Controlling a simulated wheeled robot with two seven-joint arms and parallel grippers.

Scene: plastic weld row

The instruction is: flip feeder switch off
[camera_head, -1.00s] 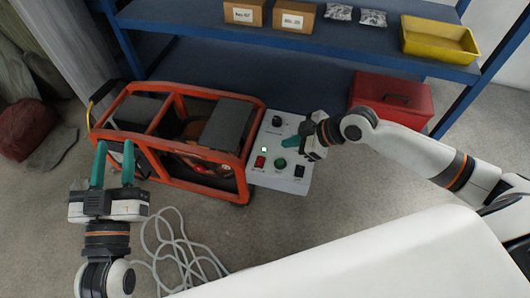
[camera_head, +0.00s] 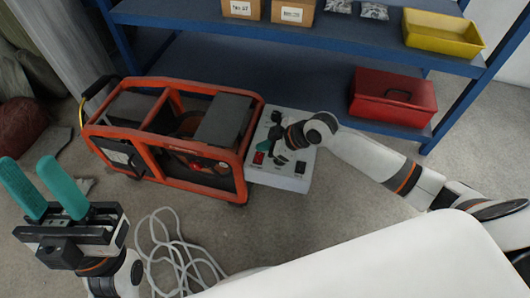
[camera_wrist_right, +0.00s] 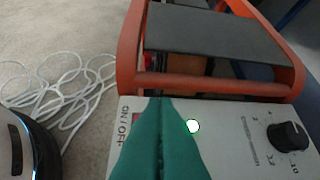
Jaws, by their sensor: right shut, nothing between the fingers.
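The control box (camera_head: 280,181) has a pale grey panel and sits against the right end of the orange-framed machine. A red switch (camera_head: 258,158) is at its left front and a black one (camera_head: 300,168) at its right front. My right gripper (camera_head: 263,145) is shut and empty over the panel, its green fingertips close to the red switch. A green lamp (camera_wrist_right: 193,126) is lit. My left gripper (camera_head: 28,161) is open and empty at left.
The orange-framed machine (camera_head: 158,140) stands left of the box. A white cable (camera_head: 165,240) lies coiled on the floor. Behind is a blue shelf (camera_head: 330,38) with cartons and a yellow bin (camera_head: 441,35). A red toolbox (camera_head: 392,98) stands on the lower shelf.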

